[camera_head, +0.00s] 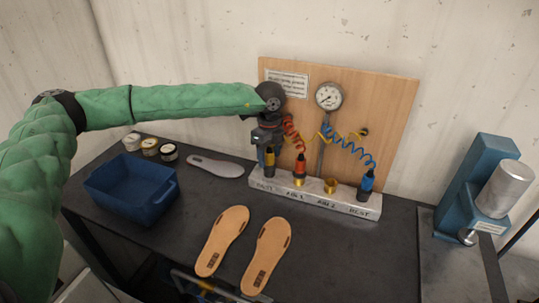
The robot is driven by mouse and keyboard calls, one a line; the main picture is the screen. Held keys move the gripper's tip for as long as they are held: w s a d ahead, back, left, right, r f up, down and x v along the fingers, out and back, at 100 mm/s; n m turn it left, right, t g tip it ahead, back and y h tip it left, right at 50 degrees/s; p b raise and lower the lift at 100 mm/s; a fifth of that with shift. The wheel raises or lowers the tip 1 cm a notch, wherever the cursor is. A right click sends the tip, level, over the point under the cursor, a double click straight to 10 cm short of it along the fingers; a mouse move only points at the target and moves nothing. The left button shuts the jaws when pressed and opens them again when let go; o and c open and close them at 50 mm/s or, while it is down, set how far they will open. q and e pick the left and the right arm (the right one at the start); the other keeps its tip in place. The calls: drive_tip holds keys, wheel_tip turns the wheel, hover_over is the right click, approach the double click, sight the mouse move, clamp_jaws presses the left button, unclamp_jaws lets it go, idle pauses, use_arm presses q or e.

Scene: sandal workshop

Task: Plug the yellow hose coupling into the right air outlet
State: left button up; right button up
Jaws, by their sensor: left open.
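The yellow hose coupling (269,161), dark with a yellow band, stands upright at the left end of the pale block (310,200). My left gripper (266,148) points down at its top, with the jaws open; their exact position around it is hard to tell. The right air outlet (330,186), a brass fitting marked AIR 2, is bare. The red coupling (300,168) stands on the left outlet marked AIR 1. The blue coupling (367,181) stands at the block's right end, marked REST. My right gripper is out of view.
A wooden board (390,110) with a pressure gauge (329,96) and coiled hoses stands behind the block. A blue bin (130,205), several small jars, a grey insole (216,166) and two tan soles (222,240) lie on the dark table. A blue press (485,180) is right.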

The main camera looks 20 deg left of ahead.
use_arm(q)
drive_tip(key=shift+c, duration=0.2)
drive_tip(key=c, duration=0.9)
drive_tip(key=shift+r+p, duration=0.35)
drive_tip(key=shift+r, duration=1.4)
drive_tip(key=shift+r+p, duration=0.8)
drive_tip(key=shift+r, duration=3.95)
